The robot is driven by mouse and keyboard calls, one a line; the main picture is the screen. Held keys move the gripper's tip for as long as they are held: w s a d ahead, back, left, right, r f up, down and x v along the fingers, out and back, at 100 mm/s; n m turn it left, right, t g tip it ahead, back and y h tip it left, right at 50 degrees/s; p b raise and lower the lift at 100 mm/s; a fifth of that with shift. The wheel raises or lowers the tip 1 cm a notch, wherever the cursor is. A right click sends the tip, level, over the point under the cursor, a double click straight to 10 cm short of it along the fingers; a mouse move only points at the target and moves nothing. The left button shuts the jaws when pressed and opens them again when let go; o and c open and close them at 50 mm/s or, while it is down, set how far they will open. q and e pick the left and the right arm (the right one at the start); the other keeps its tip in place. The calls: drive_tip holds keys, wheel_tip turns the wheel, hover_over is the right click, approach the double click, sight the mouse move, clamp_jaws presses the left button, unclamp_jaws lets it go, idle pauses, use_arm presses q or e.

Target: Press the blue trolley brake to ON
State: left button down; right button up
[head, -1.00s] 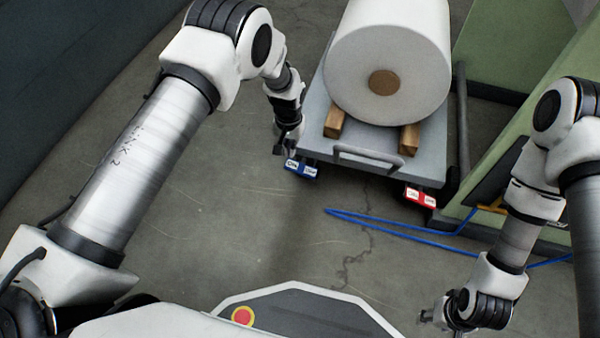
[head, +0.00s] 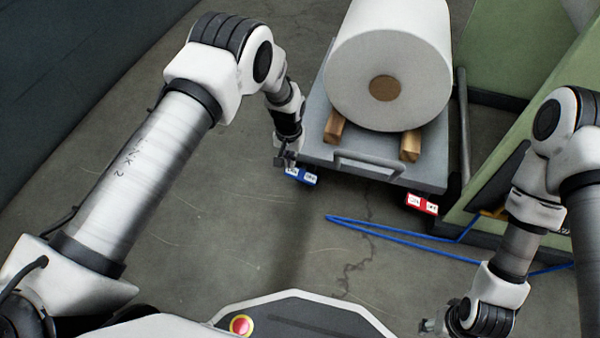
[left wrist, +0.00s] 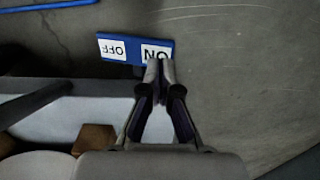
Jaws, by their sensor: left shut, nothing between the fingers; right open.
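The blue trolley brake (head: 303,175) is a small pedal at the front left corner of the grey trolley (head: 355,176). In the left wrist view the brake (left wrist: 127,49) shows two white labels, OFF on the left and ON on the right. My left gripper (head: 287,163) is shut and empty, over the brake's left end in the head view. In the left wrist view its fingertips (left wrist: 160,66) are at the lower edge of the ON label; I cannot tell whether they touch. My right gripper (head: 430,326) is open and empty, low at right, away from the trolley.
A red pedal (head: 421,204) with white labels is at the trolley's front right. A large white roll (head: 400,60) rests on wooden blocks (head: 335,126) on the trolley. A blue cable (head: 400,231) lies on the floor. A green structure (head: 515,150) stands at right.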

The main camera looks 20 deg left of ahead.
sight(290, 170)
use_arm(q)
drive_tip(key=shift+f+b, duration=1.1)
drive_tip(key=shift+f, duration=0.75)
idle(1.1)
wheel_tip(290, 170, up, 7)
drive_tip(key=p, duration=0.6)
drive_tip(key=shift+r, duration=0.1)
